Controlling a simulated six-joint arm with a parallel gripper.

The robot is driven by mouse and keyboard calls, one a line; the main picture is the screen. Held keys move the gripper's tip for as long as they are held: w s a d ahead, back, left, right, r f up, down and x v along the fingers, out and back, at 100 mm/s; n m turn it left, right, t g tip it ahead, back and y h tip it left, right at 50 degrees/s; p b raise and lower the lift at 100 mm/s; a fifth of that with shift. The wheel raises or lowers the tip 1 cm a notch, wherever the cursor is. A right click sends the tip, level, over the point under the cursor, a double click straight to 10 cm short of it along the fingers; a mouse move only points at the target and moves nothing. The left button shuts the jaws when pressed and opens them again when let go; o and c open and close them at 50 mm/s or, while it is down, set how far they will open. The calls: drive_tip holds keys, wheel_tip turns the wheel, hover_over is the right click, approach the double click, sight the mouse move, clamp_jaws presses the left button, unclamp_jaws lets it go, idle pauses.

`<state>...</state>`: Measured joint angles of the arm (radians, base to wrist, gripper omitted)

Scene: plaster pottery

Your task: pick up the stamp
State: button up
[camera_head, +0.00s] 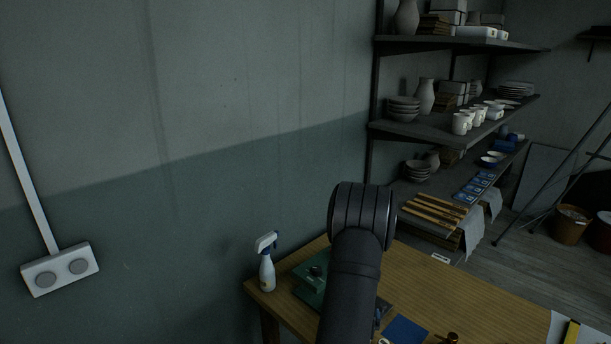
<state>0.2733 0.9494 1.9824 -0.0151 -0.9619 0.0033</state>
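A small brown, knob-like object (450,339) shows at the bottom edge, on the wooden table. It may be the stamp, but it is cut off and too small to be sure. A dark knob (316,271) sits on a green object (305,284) on the table, left of my arm; I cannot tell what it is. My dark arm rises through the lower middle and hides part of the table. My gripper is not in view.
A white spray bottle (267,265) stands at the table's (470,295) left end. A flat blue item (405,330) lies right of my arm. A yellow-and-black object (571,333) lies at lower right. Shelves (455,131) with pottery stand behind. The table's middle right is bare.

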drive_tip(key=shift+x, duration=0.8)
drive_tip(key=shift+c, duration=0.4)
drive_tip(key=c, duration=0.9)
